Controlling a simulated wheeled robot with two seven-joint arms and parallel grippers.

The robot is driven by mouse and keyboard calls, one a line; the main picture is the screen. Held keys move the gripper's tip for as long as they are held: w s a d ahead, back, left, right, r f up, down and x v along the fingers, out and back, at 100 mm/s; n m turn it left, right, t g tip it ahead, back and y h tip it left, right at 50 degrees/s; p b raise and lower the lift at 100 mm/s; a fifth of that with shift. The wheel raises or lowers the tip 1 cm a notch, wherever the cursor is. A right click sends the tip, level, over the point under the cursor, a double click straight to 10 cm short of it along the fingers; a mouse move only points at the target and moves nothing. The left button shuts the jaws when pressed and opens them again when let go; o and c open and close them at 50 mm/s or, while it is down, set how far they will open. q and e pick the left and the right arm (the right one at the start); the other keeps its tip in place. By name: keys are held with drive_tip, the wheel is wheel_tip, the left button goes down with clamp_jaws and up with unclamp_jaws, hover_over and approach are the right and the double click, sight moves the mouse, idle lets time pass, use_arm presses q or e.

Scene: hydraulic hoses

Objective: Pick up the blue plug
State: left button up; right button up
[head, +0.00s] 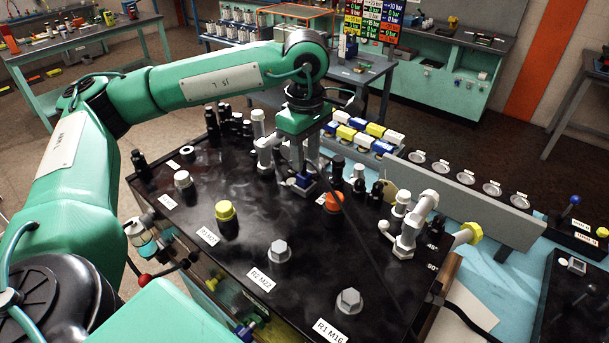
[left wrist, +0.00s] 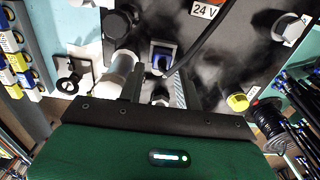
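The blue plug (head: 304,182) sits low on the black panel top, just below my left gripper (head: 297,168). In the left wrist view the blue plug (left wrist: 161,62) shows in a square blue-and-grey socket, close to a "24 V" label (left wrist: 205,10). My left gripper (left wrist: 157,88) points down at it, fingers apart, with the plug beyond and between the fingertips. A dark cable runs past it up to the right. I cannot tell whether the fingers touch the plug. My right gripper does not show.
Black fittings stand at the panel's back left. A yellow cap (head: 226,211) and grey hex caps (head: 280,251) are nearer. Coloured blocks (head: 361,125) line the rack behind.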

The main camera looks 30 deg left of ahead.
sight(304, 178)
use_arm(q)
drive_tip(key=f+p, duration=0.1)
drive_tip(key=f, duration=0.1)
drive_tip(key=f+p, duration=0.1)
drive_tip(key=shift+s+a+f, duration=0.1)
drive_tip(key=shift+s+f, duration=0.1)
drive_tip(key=shift+f, duration=0.5)
drive_tip(key=c, duration=0.7)
drive_tip(key=shift+c, duration=0.2)
drive_tip(key=shift+r, duration=0.15)
clamp_jaws()
